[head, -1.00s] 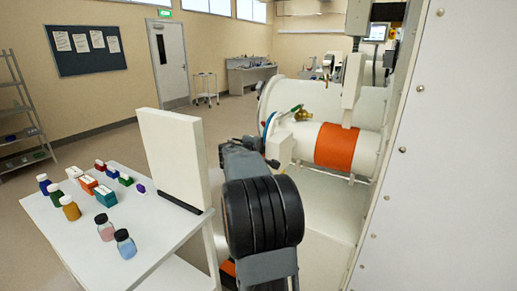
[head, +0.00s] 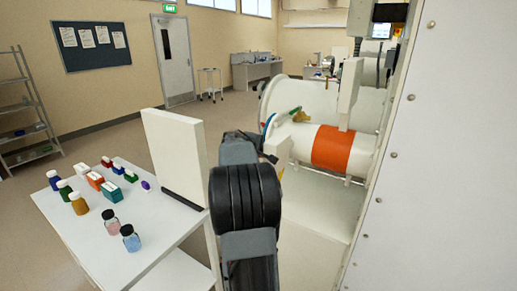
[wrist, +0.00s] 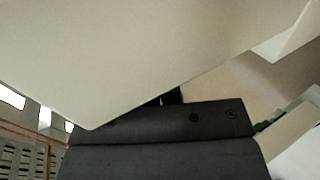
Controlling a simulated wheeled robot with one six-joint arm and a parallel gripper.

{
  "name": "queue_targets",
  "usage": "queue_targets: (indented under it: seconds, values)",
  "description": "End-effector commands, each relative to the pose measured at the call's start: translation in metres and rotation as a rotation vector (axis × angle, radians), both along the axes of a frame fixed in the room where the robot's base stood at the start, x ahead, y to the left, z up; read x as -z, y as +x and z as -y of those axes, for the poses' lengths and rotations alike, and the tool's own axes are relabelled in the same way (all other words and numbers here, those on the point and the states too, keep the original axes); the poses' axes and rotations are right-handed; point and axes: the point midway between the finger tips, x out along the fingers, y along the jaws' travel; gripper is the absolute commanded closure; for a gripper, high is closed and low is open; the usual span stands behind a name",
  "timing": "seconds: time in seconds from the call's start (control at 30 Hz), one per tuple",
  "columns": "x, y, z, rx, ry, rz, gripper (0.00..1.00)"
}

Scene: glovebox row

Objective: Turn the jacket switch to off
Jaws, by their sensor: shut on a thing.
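My gripper (wrist: 160,130) shows as a dark block low in the wrist view, close against a large pale surface (wrist: 130,60). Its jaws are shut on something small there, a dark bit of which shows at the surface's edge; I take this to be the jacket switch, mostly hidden. In the head view my own arm covers the gripper and the switch. The switch's setting cannot be read.
A white table (head: 165,245) at left holds several bottles and small boxes, with an upright white panel (head: 175,155) close beside my arm. A large white wall panel (head: 455,180) closes off the right. A green-handled brass valve (head: 300,116) sits above the cylinder. Open floor lies at far left.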

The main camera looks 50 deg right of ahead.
Motion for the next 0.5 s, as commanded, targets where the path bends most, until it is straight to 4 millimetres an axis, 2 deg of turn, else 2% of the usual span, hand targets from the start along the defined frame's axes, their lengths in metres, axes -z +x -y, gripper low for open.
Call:
queue_targets:
  seconds: [0.5]
  values:
    - [-0.018, 0.0, -0.003, -0.001, -0.004, 0.0, 1.0]
